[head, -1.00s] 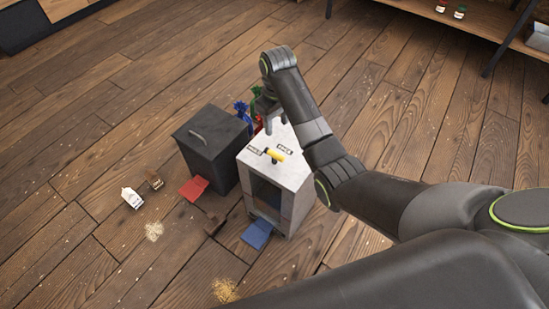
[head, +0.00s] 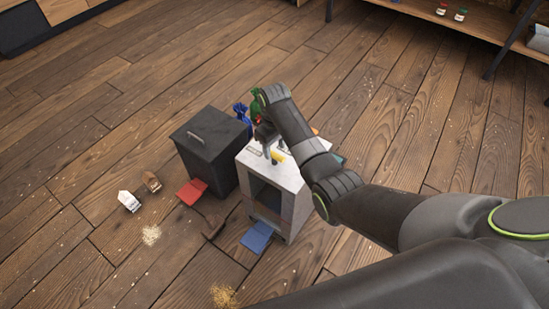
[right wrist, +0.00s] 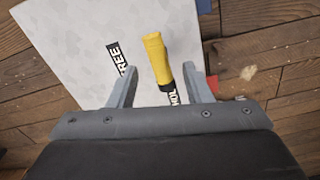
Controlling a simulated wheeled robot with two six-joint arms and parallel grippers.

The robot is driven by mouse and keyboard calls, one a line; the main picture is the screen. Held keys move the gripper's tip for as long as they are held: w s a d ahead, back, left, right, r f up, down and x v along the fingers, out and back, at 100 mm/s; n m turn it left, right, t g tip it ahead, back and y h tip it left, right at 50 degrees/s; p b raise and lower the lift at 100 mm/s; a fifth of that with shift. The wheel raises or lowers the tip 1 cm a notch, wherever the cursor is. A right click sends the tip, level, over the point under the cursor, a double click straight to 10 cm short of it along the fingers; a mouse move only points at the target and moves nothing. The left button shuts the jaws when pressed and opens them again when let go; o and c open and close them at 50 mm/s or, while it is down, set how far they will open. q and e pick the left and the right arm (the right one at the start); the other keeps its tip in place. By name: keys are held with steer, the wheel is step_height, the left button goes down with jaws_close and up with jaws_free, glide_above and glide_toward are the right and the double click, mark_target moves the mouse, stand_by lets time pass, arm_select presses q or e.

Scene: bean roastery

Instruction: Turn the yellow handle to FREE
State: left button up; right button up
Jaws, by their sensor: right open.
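The yellow handle (head: 278,158) is on the pale top of a box-like cabinet (head: 294,209). In the right wrist view the yellow handle (right wrist: 157,58) has a dark base, and a black FREE label (right wrist: 118,58) lies to its left. A second label (right wrist: 173,97) by the base is partly hidden and I cannot read it fully. My right gripper (head: 268,150) is low over the cabinet top. In the right wrist view its open fingers (right wrist: 160,75) appear on either side of the handle; I cannot tell whether they touch it. My left gripper is out of view.
A black lidded bin (head: 207,157) stands left of the cabinet. Blue (head: 242,115) and green (head: 256,101) items are behind it. A red piece (head: 191,191), a blue piece (head: 257,237) and small white (head: 129,201) and brown (head: 151,181) items lie on the floor. Open floor surrounds them.

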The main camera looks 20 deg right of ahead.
mark_target(274, 153)
step_height(274, 153, down, 2)
steer(key=shift+f+b, duration=0.15)
steer(key=shift+b, duration=0.15)
steer(key=shift+f, duration=0.65)
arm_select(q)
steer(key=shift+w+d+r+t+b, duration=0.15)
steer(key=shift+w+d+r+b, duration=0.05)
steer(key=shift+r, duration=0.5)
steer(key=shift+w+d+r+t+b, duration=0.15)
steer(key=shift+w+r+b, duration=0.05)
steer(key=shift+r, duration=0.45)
arm_select(e)
steer(key=shift+f, duration=0.7)
steer(key=shift+c, duration=0.2)
